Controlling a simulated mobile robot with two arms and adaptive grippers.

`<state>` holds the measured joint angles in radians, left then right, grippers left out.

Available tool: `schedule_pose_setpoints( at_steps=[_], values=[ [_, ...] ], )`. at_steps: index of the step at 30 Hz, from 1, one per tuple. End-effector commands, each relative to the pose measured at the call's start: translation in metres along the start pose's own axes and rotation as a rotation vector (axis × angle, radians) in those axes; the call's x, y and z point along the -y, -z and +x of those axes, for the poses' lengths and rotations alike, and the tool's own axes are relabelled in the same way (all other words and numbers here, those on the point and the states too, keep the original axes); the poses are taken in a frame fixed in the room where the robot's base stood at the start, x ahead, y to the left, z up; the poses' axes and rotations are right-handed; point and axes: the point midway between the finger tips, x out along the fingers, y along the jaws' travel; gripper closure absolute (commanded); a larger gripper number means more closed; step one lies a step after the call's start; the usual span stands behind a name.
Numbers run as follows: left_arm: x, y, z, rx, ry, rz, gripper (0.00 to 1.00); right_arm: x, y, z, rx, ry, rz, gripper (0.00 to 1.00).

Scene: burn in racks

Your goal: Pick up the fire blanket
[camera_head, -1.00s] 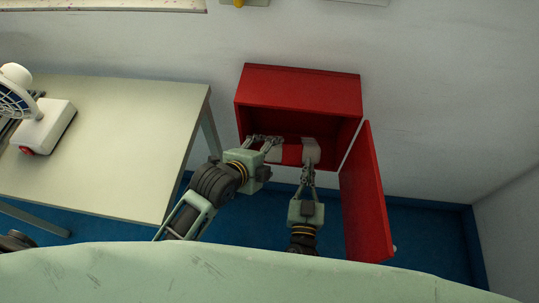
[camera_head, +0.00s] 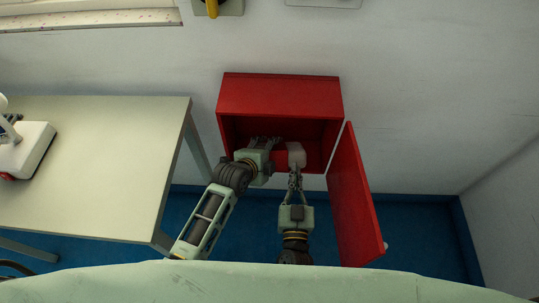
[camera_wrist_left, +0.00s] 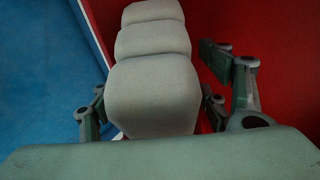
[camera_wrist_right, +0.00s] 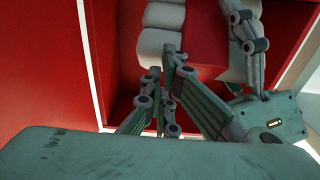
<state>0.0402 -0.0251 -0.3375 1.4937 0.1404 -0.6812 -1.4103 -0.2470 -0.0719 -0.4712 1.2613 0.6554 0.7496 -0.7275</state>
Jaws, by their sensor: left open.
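The fire blanket (camera_head: 295,155) is a pale padded roll with a red band. It lies inside the open red cabinet (camera_head: 280,95). In the left wrist view the pale padding (camera_wrist_left: 155,85) fills the middle, with the open fingers of my left gripper (camera_wrist_left: 160,95) on either side of it. In the head view my left gripper (camera_head: 264,143) is inside the cabinet at the blanket's left part. My right gripper (camera_head: 296,170) is at the blanket's right end. In the right wrist view its fingertips (camera_wrist_right: 164,75) are close together before the blanket (camera_wrist_right: 160,35); whether they hold anything is unclear.
The cabinet door (camera_head: 355,200) hangs open on the right. A pale table (camera_head: 90,160) stands left, with a white device (camera_head: 25,150) on it. The blue floor (camera_head: 420,230) is clear right of the door.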

Motion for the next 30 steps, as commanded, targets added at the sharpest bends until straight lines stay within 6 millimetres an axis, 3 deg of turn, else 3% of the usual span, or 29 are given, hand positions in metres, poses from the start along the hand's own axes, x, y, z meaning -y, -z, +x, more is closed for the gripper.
schedule_pose_setpoints(
  at_steps=[10,30],
  values=[
    [-0.0003,0.0001,0.0019,0.000,0.000,0.000,0.31,0.0001,0.0002,0.0002,0.000,0.000,0.000,1.00],
    [-0.0015,-0.0001,0.0018,0.001,-0.003,0.001,0.89,0.0001,0.0001,0.0001,0.000,0.000,0.000,1.00]
  ],
)
